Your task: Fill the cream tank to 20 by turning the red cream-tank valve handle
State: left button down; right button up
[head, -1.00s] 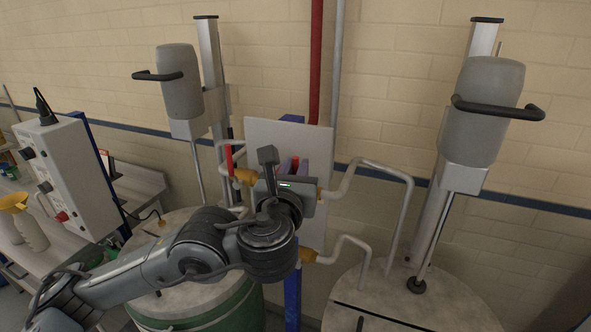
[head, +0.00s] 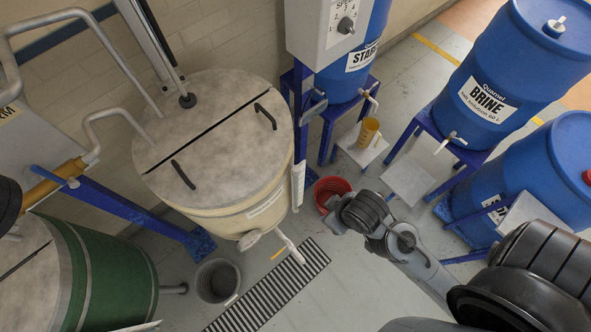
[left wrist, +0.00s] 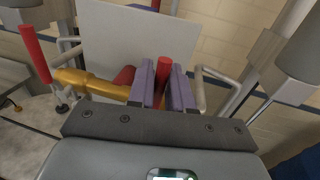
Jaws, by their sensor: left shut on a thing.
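In the left wrist view, the purple fingers of my left gripper (left wrist: 163,85) are shut on a red valve handle (left wrist: 163,75) standing between them in front of a pale panel (left wrist: 130,35). A second red handle (left wrist: 35,55) stands at the left by a yellow valve body (left wrist: 85,82). In the head view, the cream tank (head: 215,140) stands left of centre with its lid halves closed. A narrow white strip (head: 298,185) is on its right side; no level can be read. My right arm reaches in from the lower right; its gripper (head: 340,212) is near a red bucket (head: 328,188), fingers unclear.
A green tank (head: 105,270) is at the lower left. A grey bucket (head: 217,281) and floor grate (head: 270,290) lie below the cream tank. Blue drums, including a brine drum (head: 490,75), stand at the right. A yellow jug (head: 369,130) sits on a small stand.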

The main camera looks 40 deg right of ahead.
pick_arm(q)
jog(key=shift+d+f+m+b, duration=0.2)
jog(key=shift+d+m+b, duration=0.1)
jog(key=shift+b, duration=0.2)
jog(key=d+m+b, duration=0.2)
jog(key=m, duration=0.1)
jog(key=shift+w+f+m+t, duration=0.15)
jog(key=shift+m+t, duration=0.15)
jog(key=shift+t, duration=0.1)
jog(key=shift+b, duration=0.3)
